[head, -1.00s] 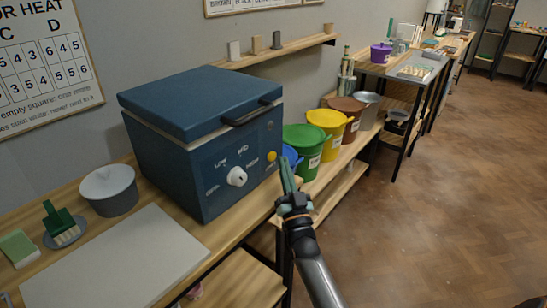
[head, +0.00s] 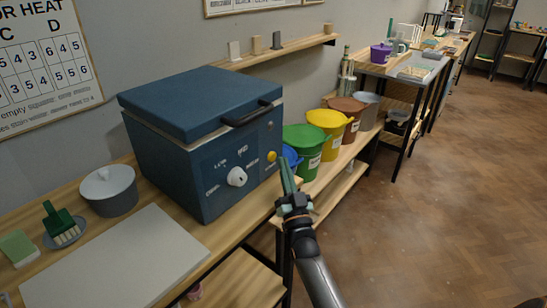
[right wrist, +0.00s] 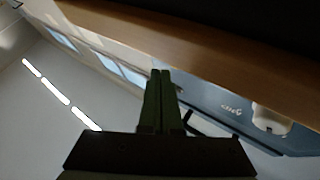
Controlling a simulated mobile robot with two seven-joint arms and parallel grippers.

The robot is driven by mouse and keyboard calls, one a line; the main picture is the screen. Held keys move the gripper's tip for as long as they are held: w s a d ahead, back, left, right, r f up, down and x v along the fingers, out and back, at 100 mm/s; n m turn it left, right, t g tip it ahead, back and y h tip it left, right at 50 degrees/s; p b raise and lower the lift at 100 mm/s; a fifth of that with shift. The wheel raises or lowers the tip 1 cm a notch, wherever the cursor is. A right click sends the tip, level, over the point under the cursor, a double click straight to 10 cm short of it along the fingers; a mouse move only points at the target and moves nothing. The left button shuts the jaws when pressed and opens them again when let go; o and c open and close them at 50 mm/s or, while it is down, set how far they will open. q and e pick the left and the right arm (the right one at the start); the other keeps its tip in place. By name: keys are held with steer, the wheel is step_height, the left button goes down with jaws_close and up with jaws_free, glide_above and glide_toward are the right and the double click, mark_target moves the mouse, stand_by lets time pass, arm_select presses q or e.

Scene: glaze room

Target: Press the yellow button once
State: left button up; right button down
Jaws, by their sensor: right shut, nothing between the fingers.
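The yellow button (head: 271,156) is on the front panel of the blue kiln (head: 205,175), right of the white dial (head: 237,177). My right gripper (head: 286,168) is shut and empty. In the head view its fingertips show just right of the button, with a small gap between them in the picture; I cannot tell the depth. In the right wrist view the shut fingers (right wrist: 160,85) point toward a brown wooden edge, and the kiln's panel with the white dial (right wrist: 270,118) shows at the right. The button cannot be made out there. My left gripper is not in view.
The kiln stands on a wooden table beside a grey lidded pot (head: 109,190) and a pale board (head: 118,258). Green (head: 304,148) and yellow (head: 328,124) buckets stand on a shelf right of the kiln. The floor at right is clear.

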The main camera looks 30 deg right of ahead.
steer(key=shift+w, duration=0.15)
stand_by(0.5)
steer(key=shift+w+a, duration=0.15)
steer(key=shift+w, duration=0.15)
steer(key=shift+w+a+b, duration=0.15)
steer(key=shift+w+b, duration=0.25)
steer(key=shift+b, duration=0.05)
stand_by(0.6)
steer(key=shift+s, duration=0.1)
steer(key=shift+s+d+p, duration=0.3)
steer(key=shift+s+p, duration=0.25)
steer(key=shift+s, duration=0.2)
steer(key=s+p, duration=0.1)
steer(key=s+d, duration=0.1)
steer(key=s, duration=0.1)
steer(key=s+d+p, duration=0.1)
steer(key=shift+s+p, duration=0.3)
steer(key=shift+p, duration=0.05)
